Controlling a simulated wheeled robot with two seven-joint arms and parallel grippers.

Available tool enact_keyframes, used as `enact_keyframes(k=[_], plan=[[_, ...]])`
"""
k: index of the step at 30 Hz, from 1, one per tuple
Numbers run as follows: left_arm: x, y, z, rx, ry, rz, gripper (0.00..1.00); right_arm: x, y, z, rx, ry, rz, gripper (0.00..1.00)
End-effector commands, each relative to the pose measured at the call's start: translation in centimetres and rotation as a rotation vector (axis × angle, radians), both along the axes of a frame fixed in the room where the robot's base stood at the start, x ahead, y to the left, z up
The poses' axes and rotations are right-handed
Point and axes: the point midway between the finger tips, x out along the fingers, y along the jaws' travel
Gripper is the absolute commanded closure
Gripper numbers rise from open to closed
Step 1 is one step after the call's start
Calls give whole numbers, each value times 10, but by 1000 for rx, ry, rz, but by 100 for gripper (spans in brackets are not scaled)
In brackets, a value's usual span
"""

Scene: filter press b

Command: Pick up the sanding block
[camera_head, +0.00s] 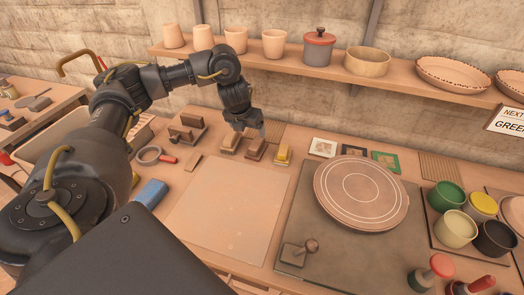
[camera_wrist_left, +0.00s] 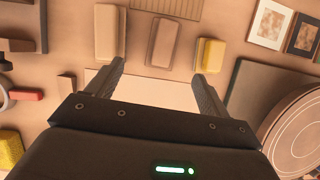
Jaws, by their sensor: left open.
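Several small blocks lie in a row at the back of the bench: a tan block (camera_head: 230,142), a brown block (camera_head: 255,149) and a yellow block (camera_head: 283,155). Which is the sanding block is not certain. In the left wrist view the tan block (camera_wrist_left: 109,32), the brown block (camera_wrist_left: 165,43) and the yellow block (camera_wrist_left: 210,54) lie beyond my fingertips. My left gripper (camera_head: 255,134) hangs over this row. In the wrist view the gripper (camera_wrist_left: 158,72) is open and empty, with the brown block roughly ahead of the gap. My right gripper is not in view.
A pale board (camera_head: 230,210) lies in front of the blocks. A round turntable (camera_head: 362,193) and several glaze cups (camera_head: 455,229) stand at the right. A blue block (camera_head: 152,193) and a grey ring tool (camera_head: 149,155) lie at left. A shelf (camera_head: 290,67) runs above.

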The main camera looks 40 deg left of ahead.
Motion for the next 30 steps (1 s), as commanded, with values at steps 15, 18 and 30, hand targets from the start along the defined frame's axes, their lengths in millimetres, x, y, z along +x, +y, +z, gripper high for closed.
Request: enact_keyframes(k=[15, 18, 30], plan=[[18, -6, -49, -3, 4, -14, 20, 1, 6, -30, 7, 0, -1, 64], [23, -4, -59, -2, 2, -12, 20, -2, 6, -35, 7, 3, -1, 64], [27, -1, -83, -3, 4, -10, 20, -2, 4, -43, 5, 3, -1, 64]])
